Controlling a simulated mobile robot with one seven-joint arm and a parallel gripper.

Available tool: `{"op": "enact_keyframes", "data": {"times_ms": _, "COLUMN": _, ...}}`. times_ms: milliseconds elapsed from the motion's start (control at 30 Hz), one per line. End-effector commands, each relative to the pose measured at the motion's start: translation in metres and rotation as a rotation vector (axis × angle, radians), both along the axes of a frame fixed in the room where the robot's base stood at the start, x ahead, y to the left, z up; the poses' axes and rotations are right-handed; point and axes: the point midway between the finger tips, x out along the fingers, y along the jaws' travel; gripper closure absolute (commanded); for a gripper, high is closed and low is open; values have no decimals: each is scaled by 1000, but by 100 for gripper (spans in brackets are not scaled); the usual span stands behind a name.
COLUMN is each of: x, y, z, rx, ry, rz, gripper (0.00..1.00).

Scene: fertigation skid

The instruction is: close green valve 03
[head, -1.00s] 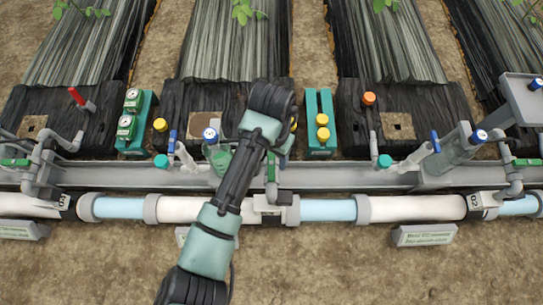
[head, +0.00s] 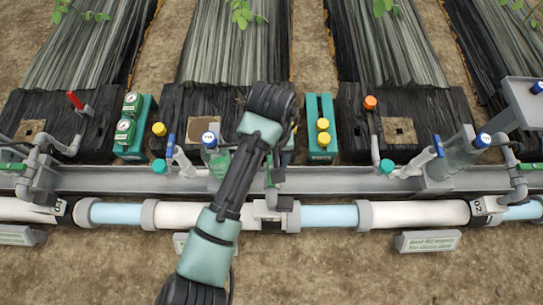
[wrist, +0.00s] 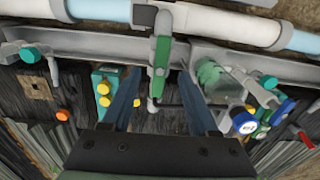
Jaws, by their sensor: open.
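A green valve lever (wrist: 161,52) is in the middle of the wrist view. It points away from the long pipe, with its lower end between my fingertips. In the head view the same lever (head: 271,172) shows only in part beside my arm. My gripper (wrist: 159,80) is open, with one finger on each side of the lever and a visible gap on both sides. Contact cannot be seen. In the head view my forearm and wrist hide the fingers. I cannot read a number at this valve.
Other green levers lie sideways at far left (head: 12,166) and far right (head: 530,166). A blue-capped clear canister (wrist: 225,90) stands close beside my finger. A green block with yellow knobs (head: 320,128) stands behind the rail (head: 340,180). Bare soil lies in front.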

Motion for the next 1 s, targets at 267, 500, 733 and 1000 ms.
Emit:
{"op": "enact_keyframes", "data": {"times_ms": 267, "x": 0, "y": 0, "z": -1, "rx": 0, "ry": 0, "rz": -35, "gripper": 40}}
{"op": "enact_keyframes", "data": {"times_ms": 500, "x": 0, "y": 0, "z": -3, "rx": 0, "ry": 1, "rz": -34, "gripper": 40}}
{"op": "enact_keyframes", "data": {"times_ms": 733, "x": -1, "y": -1, "z": -19, "rx": -2, "ry": 2, "rz": -33, "gripper": 40}}
{"op": "enact_keyframes", "data": {"times_ms": 1000, "x": 0, "y": -1, "z": -41, "rx": -1, "ry": 1, "rz": -32, "gripper": 40}}
